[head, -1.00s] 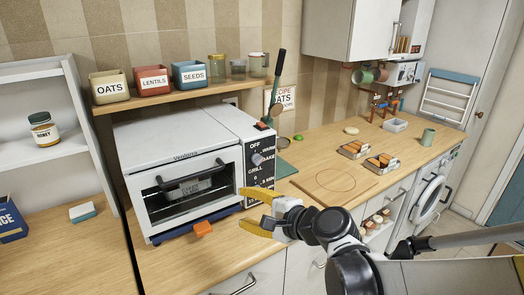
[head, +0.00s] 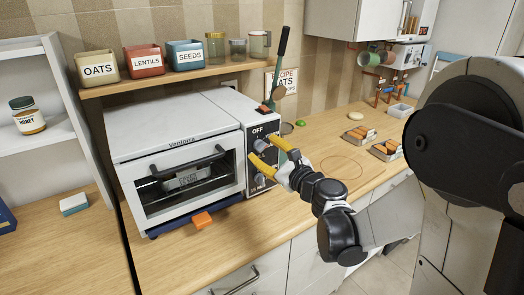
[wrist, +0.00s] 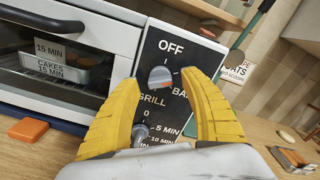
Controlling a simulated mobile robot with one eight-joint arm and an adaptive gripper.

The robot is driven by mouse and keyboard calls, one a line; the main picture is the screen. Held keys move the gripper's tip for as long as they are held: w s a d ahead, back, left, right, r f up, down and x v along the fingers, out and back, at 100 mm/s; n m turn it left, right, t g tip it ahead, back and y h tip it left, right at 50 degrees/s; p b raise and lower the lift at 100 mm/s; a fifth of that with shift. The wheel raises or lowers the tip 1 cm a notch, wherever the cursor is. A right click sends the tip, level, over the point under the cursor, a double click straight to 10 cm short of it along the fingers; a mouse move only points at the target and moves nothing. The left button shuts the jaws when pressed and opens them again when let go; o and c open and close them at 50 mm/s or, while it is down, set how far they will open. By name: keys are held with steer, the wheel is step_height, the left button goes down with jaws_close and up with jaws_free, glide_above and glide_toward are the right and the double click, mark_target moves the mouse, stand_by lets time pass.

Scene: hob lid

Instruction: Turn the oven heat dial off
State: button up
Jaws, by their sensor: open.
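The white oven (head: 178,135) stands on the wooden counter, with a dark control panel on its right side. The upper heat dial (wrist: 160,78) is a grey knob with an orange mark, below the word OFF; in the head view the dial (head: 261,146) is partly behind a finger. A lower timer dial (wrist: 139,132) is partly covered by my gripper. My gripper (wrist: 157,100) is open, its yellow fingers pointing at the panel, one on each side of the upper dial in the wrist view. I cannot tell whether they touch it. The gripper also shows in the head view (head: 262,150).
An orange block (head: 202,220) sits in front of the oven. A shelf (head: 150,81) with several tins and jars is above the oven. The counter to the right holds food trays (head: 386,150).

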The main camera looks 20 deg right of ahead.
steer(key=shift+w+a, duration=0.2)
steer(key=shift+w, duration=0.35)
jaws_close()
steer(key=shift+n, duration=0.3)
steer(key=n, duration=0.5)
steer(key=shift+n+b, duration=0.3)
steer(key=shift+b, duration=0.05)
steer(key=n, duration=0.5)
steer(key=shift+n, duration=0.3)
